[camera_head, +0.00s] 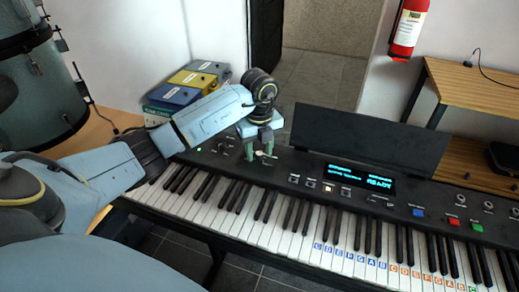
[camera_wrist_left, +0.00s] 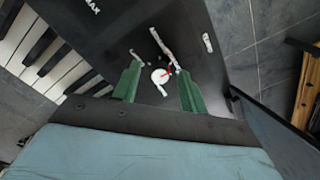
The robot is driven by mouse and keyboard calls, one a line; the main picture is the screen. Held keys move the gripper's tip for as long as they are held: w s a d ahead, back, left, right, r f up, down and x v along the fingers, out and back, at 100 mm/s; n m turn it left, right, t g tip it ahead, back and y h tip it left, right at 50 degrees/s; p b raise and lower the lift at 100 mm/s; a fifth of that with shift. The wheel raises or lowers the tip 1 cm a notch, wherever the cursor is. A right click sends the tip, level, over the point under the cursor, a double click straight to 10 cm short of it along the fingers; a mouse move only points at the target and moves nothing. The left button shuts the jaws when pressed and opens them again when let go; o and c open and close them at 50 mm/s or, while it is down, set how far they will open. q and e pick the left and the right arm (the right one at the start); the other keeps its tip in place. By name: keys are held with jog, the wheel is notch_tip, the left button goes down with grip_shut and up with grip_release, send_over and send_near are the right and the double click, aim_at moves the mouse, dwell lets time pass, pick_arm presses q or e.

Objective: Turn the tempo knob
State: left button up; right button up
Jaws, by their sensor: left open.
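The tempo knob appears as a small white disc with a red mark (camera_wrist_left: 160,75) on the black keyboard panel (camera_wrist_left: 120,25) in the left wrist view. My left gripper (camera_wrist_left: 158,68) is open, with one green finger on each side of the knob. From this view I cannot tell whether the fingers touch it. In the head view my left gripper (camera_head: 260,153) points down over the left part of the keyboard's panel (camera_head: 290,172), with a small white piece at its fingers. My right gripper is not in view.
The keyboard's lit display (camera_head: 360,178) and several buttons lie to the right of the gripper. A black music stand (camera_head: 360,138) rises behind the panel. White keys run along the front.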

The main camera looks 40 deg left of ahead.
pick_arm(q)
jog(key=c, duration=0.8)
grip_shut()
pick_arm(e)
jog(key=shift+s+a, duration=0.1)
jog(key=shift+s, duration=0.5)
